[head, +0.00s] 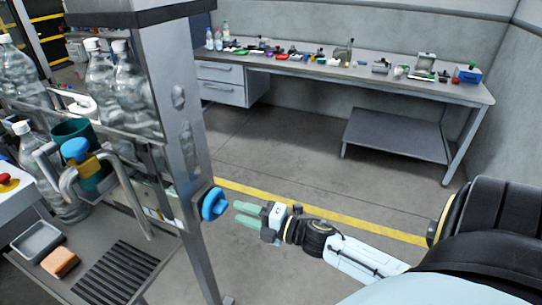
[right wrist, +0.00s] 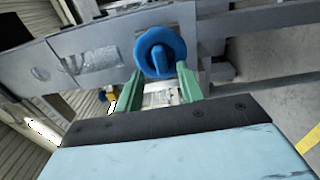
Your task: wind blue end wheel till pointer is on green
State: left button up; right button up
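The blue end wheel (head: 214,204) is on the end of the machine's frame, beside the grey upright. It also shows in the right wrist view (right wrist: 160,52), face on, with a raised grip bar across its middle. My right gripper (head: 236,212) is just right of the wheel, its green fingers pointing at it. In the right wrist view the fingers (right wrist: 160,82) are apart with nothing between them, and their tips reach the wheel's lower edge in the picture; I cannot tell whether they touch. I cannot make out the pointer or a green mark. My left gripper is not in view.
The grey upright (head: 186,150) stands close to the wheel. Bottles (head: 125,75), a blue-topped knob (head: 75,150) and a drip grate (head: 117,272) are on the machine at left. A cluttered bench (head: 350,70) stands at the back. The floor between is clear.

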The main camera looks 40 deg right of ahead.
jog(key=v, duration=0.9)
jog(key=shift+b, duration=0.45)
